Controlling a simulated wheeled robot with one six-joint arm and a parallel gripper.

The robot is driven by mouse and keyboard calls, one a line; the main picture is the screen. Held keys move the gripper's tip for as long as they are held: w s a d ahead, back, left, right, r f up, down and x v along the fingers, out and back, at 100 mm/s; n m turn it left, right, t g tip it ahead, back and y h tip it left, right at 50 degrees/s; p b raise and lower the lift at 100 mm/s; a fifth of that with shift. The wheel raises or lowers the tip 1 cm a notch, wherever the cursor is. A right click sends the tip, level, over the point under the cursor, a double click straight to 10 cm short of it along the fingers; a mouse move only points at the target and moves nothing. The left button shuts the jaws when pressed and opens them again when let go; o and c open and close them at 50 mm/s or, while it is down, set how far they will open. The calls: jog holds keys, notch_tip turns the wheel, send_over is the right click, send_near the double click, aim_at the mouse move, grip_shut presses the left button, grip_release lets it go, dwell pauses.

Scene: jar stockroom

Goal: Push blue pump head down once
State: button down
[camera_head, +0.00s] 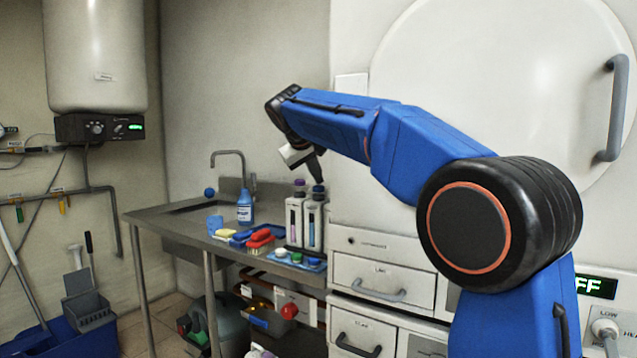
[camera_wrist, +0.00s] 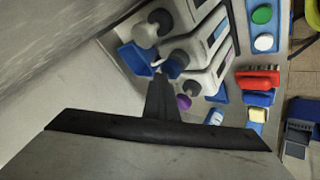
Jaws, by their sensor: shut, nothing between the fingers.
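In the head view the right one (camera_head: 312,226) has a blue pump head (camera_head: 318,188), and the left one (camera_head: 294,222) has a purple pump head (camera_head: 299,182). My gripper (camera_head: 320,180) is shut and empty, pointing down right over the blue pump head. In the wrist view the closed fingertips (camera_wrist: 159,76) are beside the blue pump head (camera_wrist: 173,68), which they partly cover. The purple pump head (camera_wrist: 183,102) is just below. I cannot tell whether the fingertips touch the blue head.
A blue bottle (camera_head: 245,208) stands near the sink. A red brush (camera_head: 261,238), a yellow sponge (camera_head: 226,234) and a blue tray with round lids (camera_head: 297,260) lie in front of the dispensers. A wall and a large round door (camera_head: 480,80) are close behind my arm.

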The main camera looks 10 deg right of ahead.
aim_at(317, 187)
jog(key=shift+r, duration=0.4)
notch_tip(317, 187, up, 6)
dwell(0.9)
dwell(0.5)
